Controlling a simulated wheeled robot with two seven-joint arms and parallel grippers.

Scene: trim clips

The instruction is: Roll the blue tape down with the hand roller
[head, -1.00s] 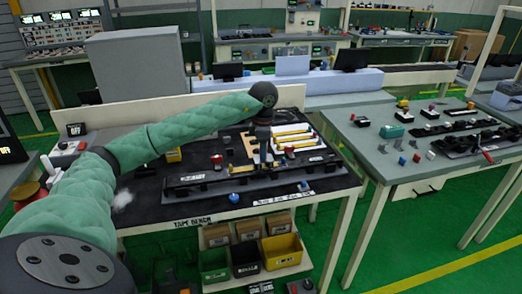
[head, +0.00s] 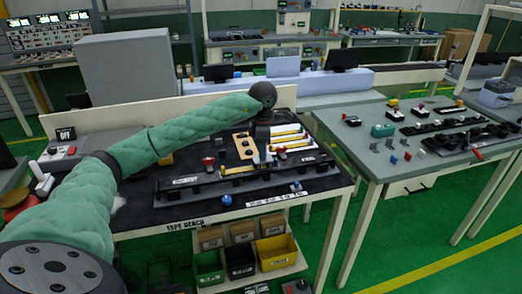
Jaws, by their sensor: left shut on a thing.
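My left gripper (head: 262,155) points down over the black tape bench (head: 140,205), just behind the long black rail fixture (head: 200,186). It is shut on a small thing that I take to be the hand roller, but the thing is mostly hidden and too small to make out. A short yellow strip (head: 238,169) lies on the rail, left of the gripper. I cannot pick out the blue tape for certain. A tan board with holes (head: 243,146) stands left of the gripper. My right gripper is not in view.
White pieces with yellow strips (head: 288,137) lie behind and right of the gripper. A red-topped clip (head: 208,162) and a blue knob (head: 226,200) stand near the rail. Bins sit under the bench. A second grey table (head: 375,165) stands to the right.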

